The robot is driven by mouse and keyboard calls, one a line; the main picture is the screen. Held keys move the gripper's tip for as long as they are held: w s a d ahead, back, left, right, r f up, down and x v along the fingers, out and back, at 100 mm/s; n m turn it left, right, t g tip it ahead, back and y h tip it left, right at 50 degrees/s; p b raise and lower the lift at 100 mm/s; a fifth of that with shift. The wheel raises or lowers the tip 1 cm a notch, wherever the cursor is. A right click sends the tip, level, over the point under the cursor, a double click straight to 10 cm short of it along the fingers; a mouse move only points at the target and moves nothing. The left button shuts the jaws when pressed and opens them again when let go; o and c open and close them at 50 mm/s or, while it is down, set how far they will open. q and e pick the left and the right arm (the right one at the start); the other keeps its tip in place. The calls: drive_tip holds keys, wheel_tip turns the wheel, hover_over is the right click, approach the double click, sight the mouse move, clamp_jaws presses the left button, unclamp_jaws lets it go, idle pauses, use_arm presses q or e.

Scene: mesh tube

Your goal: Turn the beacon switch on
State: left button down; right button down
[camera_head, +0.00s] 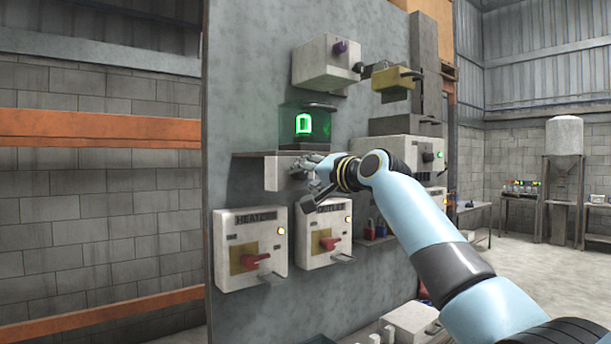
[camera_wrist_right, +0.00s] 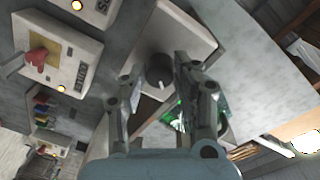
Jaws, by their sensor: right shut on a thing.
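The beacon (camera_head: 303,124) glows green inside a dark housing on the grey panel in the head view. Below it is a white switch box (camera_head: 271,174), also seen in the right wrist view (camera_wrist_right: 186,33). A dark round knob (camera_wrist_right: 159,71) stands out from the box's face. My right gripper (camera_head: 303,169) is at this box, its jaws shut on the knob, with the fingers either side of it in the right wrist view (camera_wrist_right: 160,75). The gripper hides the knob in the head view. My left gripper is in neither view.
Two white boxes with red handles, one labelled HEATER (camera_head: 250,222) and another (camera_head: 312,247), hang below. A white box with a purple knob (camera_head: 326,64) and a yellow box (camera_head: 393,80) are above.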

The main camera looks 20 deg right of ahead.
drive_tip(key=shift+m, duration=1.6)
drive_tip(key=c, duration=1)
unclamp_jaws()
drive_tip(key=shift+d, duration=0.1)
drive_tip(key=v, duration=1.2)
